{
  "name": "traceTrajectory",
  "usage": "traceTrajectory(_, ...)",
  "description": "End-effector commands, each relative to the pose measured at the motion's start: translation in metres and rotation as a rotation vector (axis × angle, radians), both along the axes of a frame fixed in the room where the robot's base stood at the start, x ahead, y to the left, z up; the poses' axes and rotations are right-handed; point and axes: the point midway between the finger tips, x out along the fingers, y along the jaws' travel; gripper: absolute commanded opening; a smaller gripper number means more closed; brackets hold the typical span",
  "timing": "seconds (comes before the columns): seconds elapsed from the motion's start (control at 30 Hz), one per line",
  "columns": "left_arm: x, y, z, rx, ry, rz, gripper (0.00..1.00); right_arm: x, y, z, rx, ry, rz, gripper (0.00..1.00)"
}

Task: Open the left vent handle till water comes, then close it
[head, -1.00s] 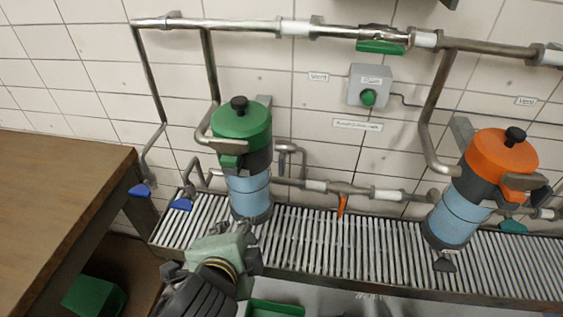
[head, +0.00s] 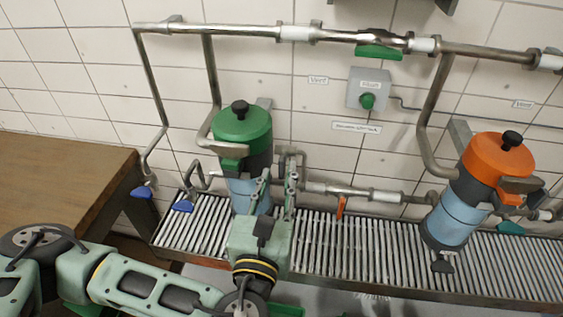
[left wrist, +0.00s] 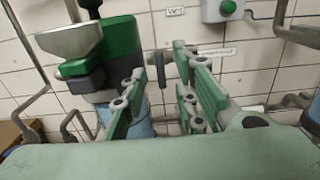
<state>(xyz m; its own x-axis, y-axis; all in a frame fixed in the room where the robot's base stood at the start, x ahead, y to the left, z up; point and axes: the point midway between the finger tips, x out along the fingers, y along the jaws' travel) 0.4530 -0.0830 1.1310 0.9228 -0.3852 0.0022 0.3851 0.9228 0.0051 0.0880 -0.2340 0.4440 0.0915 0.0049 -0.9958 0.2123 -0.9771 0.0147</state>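The left pump with a green cap (head: 241,127) and light-blue body stands on the slatted grate. My left gripper (head: 278,172) is in front of the pump's right side and partly hides the pipework. Its fingers (left wrist: 160,62) are apart, with nothing visibly held. My right gripper is not in view.
Blue handles (head: 141,192) hang left of the pump. An orange lever (head: 341,206) is on the low pipe. A second pump with an orange cap (head: 497,155) stands right. A green-button box (head: 368,90) is on the wall. A wooden table (head: 60,170) is at left.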

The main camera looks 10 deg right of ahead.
Motion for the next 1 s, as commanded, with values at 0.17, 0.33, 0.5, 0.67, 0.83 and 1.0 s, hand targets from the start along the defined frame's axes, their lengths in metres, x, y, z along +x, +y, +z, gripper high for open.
traceTrajectory(0.17,0.026,-0.011,0.003,0.000,-0.001,0.001,0.27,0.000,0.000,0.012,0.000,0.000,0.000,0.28)
traceTrajectory(0.33,0.039,-0.017,0.001,-0.001,0.002,0.000,0.27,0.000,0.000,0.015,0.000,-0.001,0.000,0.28)
traceTrajectory(0.5,0.042,-0.018,0.000,-0.003,0.003,-0.001,0.27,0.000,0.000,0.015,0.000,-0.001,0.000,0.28)
traceTrajectory(0.67,0.041,-0.018,0.000,-0.003,0.003,-0.001,0.25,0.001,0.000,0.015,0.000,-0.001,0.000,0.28)
traceTrajectory(0.83,0.041,-0.018,0.000,-0.003,0.003,-0.001,0.10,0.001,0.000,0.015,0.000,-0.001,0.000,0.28)
traceTrajectory(1.0,0.041,-0.018,0.000,-0.003,0.003,0.000,0.00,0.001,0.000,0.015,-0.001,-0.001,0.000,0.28)
